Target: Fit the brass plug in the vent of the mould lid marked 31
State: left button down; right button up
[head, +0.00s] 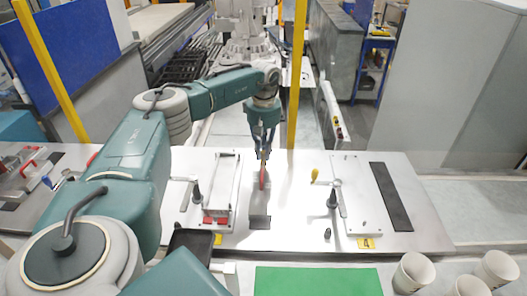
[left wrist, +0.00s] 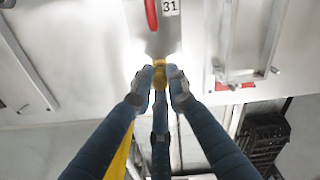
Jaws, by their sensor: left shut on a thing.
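My left gripper (head: 264,152) hangs over the middle of the steel table in the head view. In the left wrist view its fingers (left wrist: 160,80) are shut on the yellowish brass plug (left wrist: 159,72). The mould lid (left wrist: 152,44) marked 31 is a grey plate just beyond the plug, with a red handle (left wrist: 151,14) and a white label (left wrist: 170,7). The red handle also shows below the gripper in the head view (head: 262,178). I cannot tell whether the plug touches the lid, and I cannot make out the vent. My right gripper is not in view.
A clamp fixture with red pads (head: 221,220) stands left of the handle. Another fixture (head: 349,200) with a yellow-knobbed lever and a label 4 stands right. A dark plate (head: 260,222) lies in front. A green mat (head: 318,281) and white cups (head: 413,272) are nearest me.

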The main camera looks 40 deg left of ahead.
pick_arm(q)
jog(key=shift+f+b, duration=0.35)
jog(key=shift+f, duration=0.15)
dwell(0.4)
jog(key=c, duration=1.6)
grip_release()
jog(key=shift+r, duration=0.1)
notch_tip(320, 180, up, 12)
jog(key=shift+f, duration=0.1)
jog(key=shift+d, duration=0.1)
